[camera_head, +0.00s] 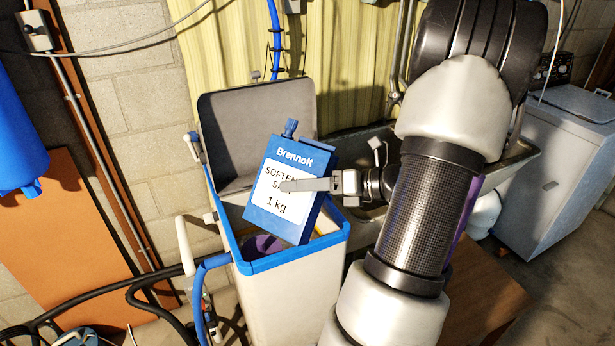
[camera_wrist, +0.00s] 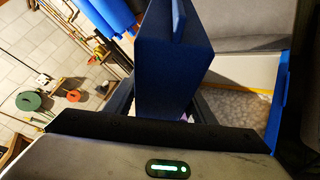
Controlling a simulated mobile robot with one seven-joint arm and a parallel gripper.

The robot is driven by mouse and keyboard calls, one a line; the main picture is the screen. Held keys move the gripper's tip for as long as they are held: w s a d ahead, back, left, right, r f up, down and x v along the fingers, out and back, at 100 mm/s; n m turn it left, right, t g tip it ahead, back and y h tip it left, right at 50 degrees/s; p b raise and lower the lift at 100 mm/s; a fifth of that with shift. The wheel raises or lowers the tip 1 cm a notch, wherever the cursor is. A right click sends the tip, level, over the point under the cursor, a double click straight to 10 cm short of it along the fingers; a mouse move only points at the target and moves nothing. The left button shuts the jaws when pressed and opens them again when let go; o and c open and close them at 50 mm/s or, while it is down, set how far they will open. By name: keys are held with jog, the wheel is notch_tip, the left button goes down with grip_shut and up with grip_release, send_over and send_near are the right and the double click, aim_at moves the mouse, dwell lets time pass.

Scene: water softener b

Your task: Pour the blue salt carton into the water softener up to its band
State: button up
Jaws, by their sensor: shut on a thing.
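The blue salt carton (camera_head: 290,188), labelled "Brennolt softener salt 1 kg", is held above the open top of the water softener (camera_head: 290,290). It is tilted slightly, with its spout upward. My gripper (camera_head: 318,185) is shut on the carton, one finger across its front label. The wrist view shows the carton's dark blue side (camera_wrist: 170,70) up close. The softener has a beige body, a blue rim and a raised grey lid (camera_head: 235,125). Pale grains (camera_wrist: 235,108) show inside it in the wrist view.
A blue hose (camera_head: 200,290) runs along the softener's left side. A grey-white appliance (camera_head: 560,165) is at far right. An orange board (camera_head: 60,230) leans at left.

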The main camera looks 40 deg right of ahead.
aim_at(288, 220)
jog(key=a, duration=0.1)
jog(key=m, duration=0.1)
jog(key=a+f+m+y, duration=0.1)
jog(key=shift+s+a+f+b, duration=0.1)
jog(key=shift+s+a+b, duration=0.2)
jog(key=shift+s, duration=0.05)
jog(key=shift+s+a+m+y+p, duration=0.1)
jog(key=shift+a+m+y+p, duration=0.15)
jog(key=shift+m+y+p, duration=0.05)
jog(key=f+m+p, duration=0.1)
jog(key=a+f+m+y+p, duration=0.1)
jog(key=a+f+m+t+p, duration=0.1)
jog(key=shift+s+f+m+y, duration=0.3)
jog(key=shift+s, duration=0.05)
jog(key=shift+m+p, duration=0.4)
jog(key=shift+p, duration=0.1)
jog(key=shift+f+m+t+y+p, duration=0.25)
jog(key=shift+m+t+p, duration=0.1)
jog(key=shift+m, duration=0.45)
jog(key=shift+f+m+t+y+p, duration=0.25)
jog(key=shift+m+t+p, duration=0.1)
jog(key=shift+m, duration=0.45)
dwell(1.0)
